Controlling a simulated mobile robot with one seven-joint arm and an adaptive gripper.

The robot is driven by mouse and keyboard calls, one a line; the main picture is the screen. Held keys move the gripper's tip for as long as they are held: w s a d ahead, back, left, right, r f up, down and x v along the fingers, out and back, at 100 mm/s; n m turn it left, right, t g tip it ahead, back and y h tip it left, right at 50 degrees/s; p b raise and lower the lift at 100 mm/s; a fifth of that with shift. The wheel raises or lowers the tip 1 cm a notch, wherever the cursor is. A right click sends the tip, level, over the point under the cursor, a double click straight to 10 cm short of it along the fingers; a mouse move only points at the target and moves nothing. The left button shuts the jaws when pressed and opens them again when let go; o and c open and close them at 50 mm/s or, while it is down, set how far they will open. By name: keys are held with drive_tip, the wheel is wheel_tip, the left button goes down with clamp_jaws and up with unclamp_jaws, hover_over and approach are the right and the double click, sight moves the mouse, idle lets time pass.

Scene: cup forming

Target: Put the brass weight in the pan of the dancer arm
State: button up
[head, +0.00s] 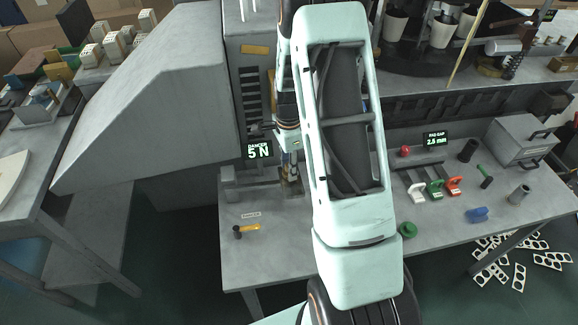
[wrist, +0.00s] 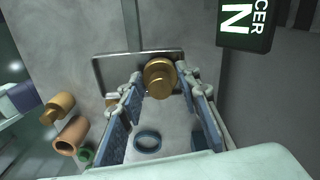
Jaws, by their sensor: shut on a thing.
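The brass weight (wrist: 158,80), a stepped round piece with a knob, is between the fingertips of my gripper (wrist: 162,88) in the wrist view. The gripper is shut on it, with a blue-padded finger on each side. Behind the weight is a shallow grey metal tray (wrist: 108,68), which looks like the pan of the dancer arm. I cannot tell whether the weight touches it. The dancer display (head: 259,149) reads 5 N in the head view and shows partly in the wrist view (wrist: 245,22). My arm hides much of the gripper area in the head view.
Right of my arm are red, green and white tools (head: 435,188), a blue item (head: 477,214) and a grey box (head: 522,140). Brown cylinders (wrist: 72,133) and a dark ring (wrist: 147,140) show in the wrist view.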

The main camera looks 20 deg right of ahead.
drive_tip(key=o, duration=1.7)
drive_tip(key=shift+o, duration=0.2)
drive_tip(key=shift+r+p, duration=2.6)
drive_tip(key=shift+r, duration=1.45)
